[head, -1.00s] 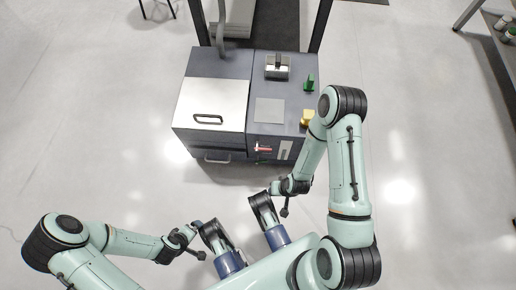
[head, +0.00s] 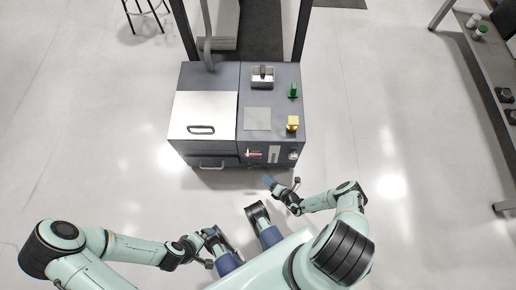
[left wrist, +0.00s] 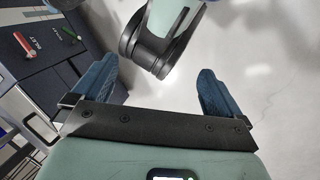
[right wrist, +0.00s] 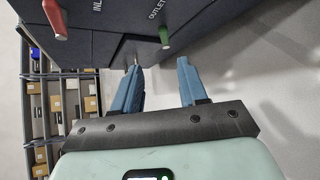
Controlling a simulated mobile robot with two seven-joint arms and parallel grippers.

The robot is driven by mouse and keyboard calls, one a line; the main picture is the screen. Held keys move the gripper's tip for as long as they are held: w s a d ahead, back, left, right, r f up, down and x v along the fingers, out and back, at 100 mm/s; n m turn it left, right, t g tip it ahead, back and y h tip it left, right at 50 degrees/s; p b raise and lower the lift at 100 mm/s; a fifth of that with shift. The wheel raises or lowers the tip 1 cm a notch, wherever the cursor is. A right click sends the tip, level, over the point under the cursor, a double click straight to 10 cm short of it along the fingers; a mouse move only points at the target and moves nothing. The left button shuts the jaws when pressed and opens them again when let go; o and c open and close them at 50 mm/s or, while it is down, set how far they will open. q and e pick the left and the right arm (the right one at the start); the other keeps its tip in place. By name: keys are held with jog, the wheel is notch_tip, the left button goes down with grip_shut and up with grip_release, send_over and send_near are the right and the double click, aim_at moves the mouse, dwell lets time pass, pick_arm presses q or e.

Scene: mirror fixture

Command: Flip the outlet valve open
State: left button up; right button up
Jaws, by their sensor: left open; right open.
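The outlet valve has a green handle (right wrist: 165,36) beside the "OUTLET" label on the dark cabinet face in the right wrist view. The handle hangs from the panel, tilted slightly. A red inlet handle (right wrist: 54,18) is left of it. My right gripper (right wrist: 158,66) is open and empty, its fingertips just below the green handle in that view, with no visible contact. The right gripper also shows in front of the cabinet in the head view (head: 268,181). My left gripper (left wrist: 155,90) is open and empty, well back from the cabinet.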

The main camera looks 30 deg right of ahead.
aim_at(256, 165)
pick_arm(q)
jog(key=w+a+f+t+y+b, duration=0.1)
jog(key=w+a+f+b, duration=0.3)
jog(key=w, duration=0.4)
jog(key=shift+f+n+t+b, duration=0.3)
jog(key=shift+f+t+b, duration=0.4)
jog(key=shift+f, duration=0.3)
pick_arm(e)
jog(key=shift+m, duration=0.3)
jog(key=shift+d+f+x, duration=0.1)
jog(key=shift+d+x, duration=0.05)
jog(key=shift+x, duration=2.05)
jog(key=shift+d+f+x, duration=0.1)
jog(key=shift+d+x, duration=0.1)
jog(key=shift+x, duration=2)
jog(key=shift+d+x, duration=0.15)
jog(key=shift+x, duration=2.05)
